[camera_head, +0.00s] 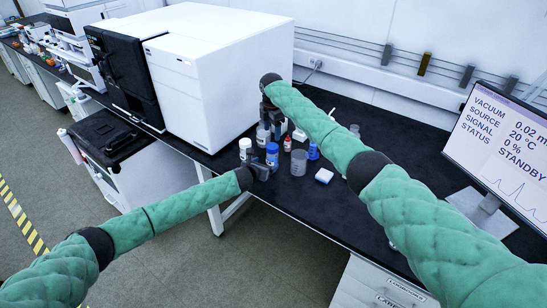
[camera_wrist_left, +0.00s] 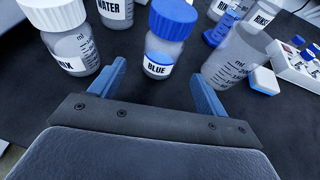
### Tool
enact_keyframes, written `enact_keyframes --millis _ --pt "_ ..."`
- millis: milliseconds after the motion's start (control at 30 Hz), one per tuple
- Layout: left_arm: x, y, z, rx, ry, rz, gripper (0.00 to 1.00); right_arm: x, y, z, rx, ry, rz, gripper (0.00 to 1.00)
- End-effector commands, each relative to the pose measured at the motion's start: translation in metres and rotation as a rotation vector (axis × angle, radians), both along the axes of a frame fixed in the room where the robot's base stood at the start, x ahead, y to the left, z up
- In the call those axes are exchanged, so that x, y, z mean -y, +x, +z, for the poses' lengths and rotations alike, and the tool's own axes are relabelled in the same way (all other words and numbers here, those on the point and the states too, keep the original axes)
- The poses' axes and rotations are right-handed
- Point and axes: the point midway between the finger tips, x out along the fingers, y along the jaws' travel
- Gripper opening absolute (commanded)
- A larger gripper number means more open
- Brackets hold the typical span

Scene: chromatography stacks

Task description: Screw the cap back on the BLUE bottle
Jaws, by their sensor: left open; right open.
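The BLUE bottle (camera_wrist_left: 158,61) stands upright on the black bench, its blue cap (camera_wrist_left: 173,18) sitting on its top; whether the cap is screwed tight cannot be told. In the head view the bottle (camera_head: 272,157) is just beyond my left gripper (camera_head: 262,170). In the left wrist view my left gripper (camera_wrist_left: 160,88) is open and empty, its fingers apart with the bottle ahead between them, not gripped. My right gripper (camera_head: 272,115) is open above the bench behind the bottles; its fingers are small and partly hidden in the head view.
A white-capped bottle (camera_wrist_left: 62,45) and the WATER bottle (camera_wrist_left: 117,10) stand left of the BLUE bottle. A clear graduated beaker (camera_wrist_left: 235,55) is close to its right. A blue and white block (camera_head: 324,175) and a monitor (camera_head: 505,140) are farther right. A large white instrument (camera_head: 225,75) stands behind left.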

Motion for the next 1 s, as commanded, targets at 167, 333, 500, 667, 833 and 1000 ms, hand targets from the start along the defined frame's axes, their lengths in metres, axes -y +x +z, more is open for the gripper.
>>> enact_keyframes --millis 167,333,500,667,833,1000 --pt "0.001 0.001 0.0 0.0 -0.001 0.0 0.76 0.0 0.0 0.0 0.0 0.0 -0.001 0.64" --pt "0.007 0.012 -0.005 0.0 -0.002 0.0 0.76 0.0 0.0 0.0 0.0 0.0 -0.001 0.64" --pt "0.016 0.03 -0.013 0.0 -0.003 0.001 0.76 0.0 0.0 0.0 0.0 0.0 -0.001 0.64" --pt "0.025 0.046 -0.021 -0.001 -0.002 0.0 0.76 0.0 0.0 0.0 0.0 0.0 -0.001 0.64" --pt "0.03 0.058 -0.026 0.0 -0.002 0.001 0.76 0.0 0.0 0.0 0.0 0.0 -0.001 0.64" --pt "0.032 0.064 -0.029 0.0 -0.001 0.0 0.76 0.0 0.0 0.0 0.0 0.0 -0.001 0.64"
